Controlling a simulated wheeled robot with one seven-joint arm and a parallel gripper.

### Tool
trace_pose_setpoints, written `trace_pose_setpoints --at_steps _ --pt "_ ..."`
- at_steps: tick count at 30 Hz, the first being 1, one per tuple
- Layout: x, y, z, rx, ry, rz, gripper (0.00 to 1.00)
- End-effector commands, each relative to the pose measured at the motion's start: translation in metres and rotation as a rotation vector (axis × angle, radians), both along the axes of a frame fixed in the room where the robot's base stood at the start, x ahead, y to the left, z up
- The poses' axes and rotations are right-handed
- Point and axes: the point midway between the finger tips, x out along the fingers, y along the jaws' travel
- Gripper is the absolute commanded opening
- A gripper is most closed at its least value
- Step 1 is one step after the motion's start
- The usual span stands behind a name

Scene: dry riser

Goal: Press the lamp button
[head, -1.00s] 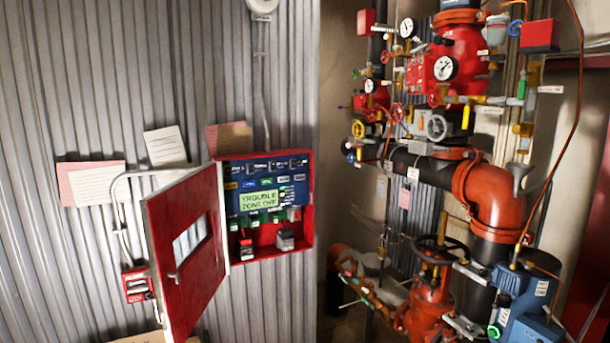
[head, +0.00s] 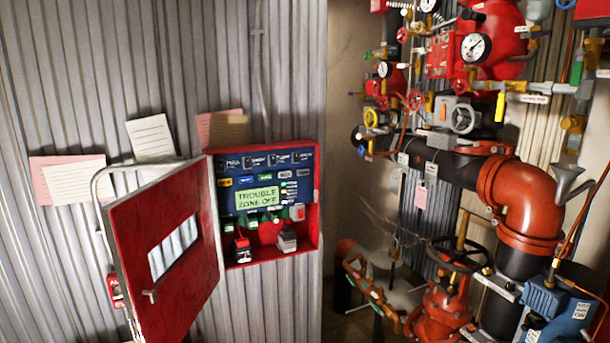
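The red alarm panel (head: 318,200) hangs on the corrugated wall with its red door (head: 180,225) swung open to the left. Its blue face has a lit green display (head: 257,199) reading "TROUBLE ZONE OFF". Above the display is a row of small labelled buttons: a yellow one (head: 225,182), a blue one (head: 246,180), a green one (head: 265,178) and a pale one (head: 285,174). The labels are too small to read, so I cannot tell which is the lamp button. My gripper is not in view.
The open door sticks out in front of the panel's left side. Red pipes (head: 520,200), gauges and a valve handwheel (head: 458,253) crowd the right. Paper notes (head: 75,181) hang on the wall at left. The wall right of the panel is bare.

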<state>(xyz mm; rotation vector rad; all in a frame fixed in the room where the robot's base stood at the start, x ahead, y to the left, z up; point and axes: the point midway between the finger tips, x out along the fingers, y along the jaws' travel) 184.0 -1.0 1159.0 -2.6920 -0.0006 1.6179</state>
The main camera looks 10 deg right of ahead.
Motion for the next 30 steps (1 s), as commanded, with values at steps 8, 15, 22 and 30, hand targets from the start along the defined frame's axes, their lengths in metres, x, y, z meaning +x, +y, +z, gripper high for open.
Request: trace_pose_setpoints --at_steps 8,15,22,30 --pt "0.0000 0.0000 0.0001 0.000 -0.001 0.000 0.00" --pt "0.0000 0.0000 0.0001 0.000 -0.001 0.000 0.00" --pt "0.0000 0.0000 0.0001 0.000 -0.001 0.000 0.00" --pt "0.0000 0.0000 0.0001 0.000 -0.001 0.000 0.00"
